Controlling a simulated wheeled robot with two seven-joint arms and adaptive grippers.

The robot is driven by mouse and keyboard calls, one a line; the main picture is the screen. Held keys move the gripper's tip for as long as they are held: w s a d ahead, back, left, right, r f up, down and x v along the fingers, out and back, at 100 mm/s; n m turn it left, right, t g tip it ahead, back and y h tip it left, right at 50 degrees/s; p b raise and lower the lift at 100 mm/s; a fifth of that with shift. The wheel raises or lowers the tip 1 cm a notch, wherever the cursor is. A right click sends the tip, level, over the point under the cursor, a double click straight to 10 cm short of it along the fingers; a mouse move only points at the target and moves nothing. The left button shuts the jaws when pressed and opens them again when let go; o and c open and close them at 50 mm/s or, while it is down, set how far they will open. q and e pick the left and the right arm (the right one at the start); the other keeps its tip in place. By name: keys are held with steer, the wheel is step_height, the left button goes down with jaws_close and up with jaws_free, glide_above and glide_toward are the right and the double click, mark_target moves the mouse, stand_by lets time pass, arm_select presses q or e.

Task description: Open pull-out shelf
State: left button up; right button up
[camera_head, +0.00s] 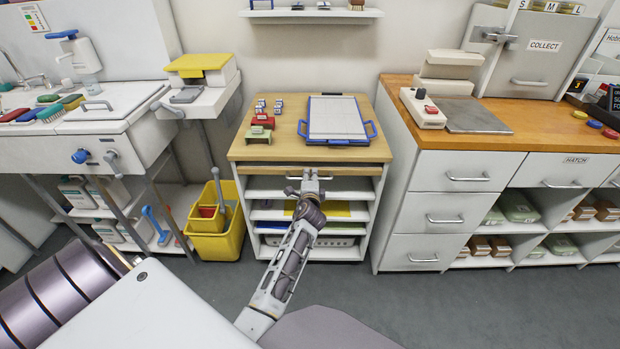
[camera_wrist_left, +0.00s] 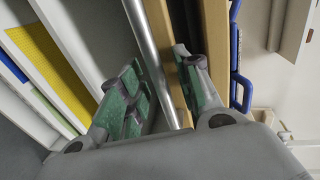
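The pull-out shelf (camera_head: 265,183) is a wooden board just under the worktop of the small white cabinet. It appears pushed in, its front about level with the cabinet. Its grey metal bar handle (camera_wrist_left: 143,30) runs along the wooden front (camera_wrist_left: 168,50) in the left wrist view. My left gripper (camera_head: 309,178) is at the middle of this front. In the left wrist view my left gripper (camera_wrist_left: 163,88) is open, its green-padded fingers on either side of the bar. I cannot tell whether they touch it. My right gripper is not in view.
A blue-framed board (camera_head: 335,118) and small red and green items lie on the worktop (camera_head: 285,150). Lower shelves hold a yellow sheet (camera_head: 345,209). A yellow bucket (camera_head: 215,235) stands left; a drawer counter (camera_head: 430,200) stands close right. The floor in front (camera_head: 420,300) is clear.

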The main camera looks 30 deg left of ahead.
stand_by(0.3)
arm_select(q)
jaws_close()
stand_by(0.4)
